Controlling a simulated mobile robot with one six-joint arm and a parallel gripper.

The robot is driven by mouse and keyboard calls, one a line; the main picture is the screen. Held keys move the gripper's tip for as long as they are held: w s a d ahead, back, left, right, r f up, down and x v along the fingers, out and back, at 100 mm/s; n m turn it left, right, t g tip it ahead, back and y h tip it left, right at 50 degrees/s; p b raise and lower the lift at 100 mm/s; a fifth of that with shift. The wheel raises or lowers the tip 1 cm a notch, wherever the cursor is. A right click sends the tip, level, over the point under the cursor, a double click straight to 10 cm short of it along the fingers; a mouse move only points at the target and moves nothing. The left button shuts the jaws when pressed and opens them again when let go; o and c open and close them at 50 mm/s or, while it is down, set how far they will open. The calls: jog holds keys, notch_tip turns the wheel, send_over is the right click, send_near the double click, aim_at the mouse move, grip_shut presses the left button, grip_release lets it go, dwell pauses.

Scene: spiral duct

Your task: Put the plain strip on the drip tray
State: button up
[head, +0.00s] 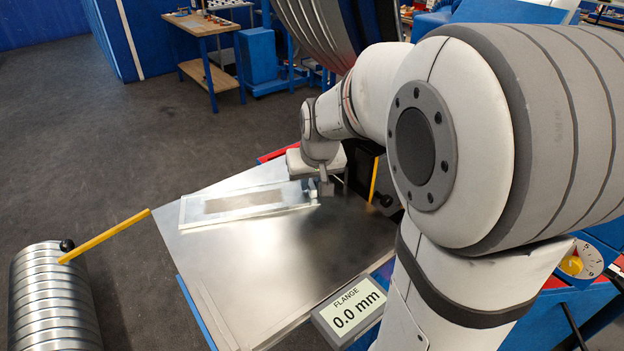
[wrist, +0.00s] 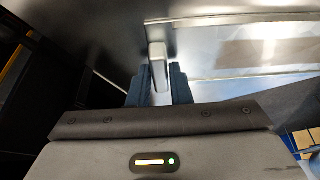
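A flat, pale-framed tray or cover (head: 190,213) lies on the sheet-metal table. A tan, plain-looking strip (head: 245,201) shows within its frame. The wrist view also shows the frame (wrist: 225,73) and the tan strip (wrist: 255,53) at right. I cannot tell whether the strip lies inside, on or under a clear panel. My gripper (head: 326,190) is at the frame's right end, low over the table. In the wrist view, its dark fingers (wrist: 160,85) are close on both sides of an upright pale handle (wrist: 157,55) and appear shut on it. I cannot clearly identify a separate drip tray.
The metal table (head: 290,270) has free room in front of the frame. A yellow lever (head: 105,236) with a black knob sticks out at left, above a ribbed duct (head: 50,300). A flange display (head: 352,308) reading 0.0 mm stands at the front right.

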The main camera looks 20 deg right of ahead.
jog(key=o, duration=0.4)
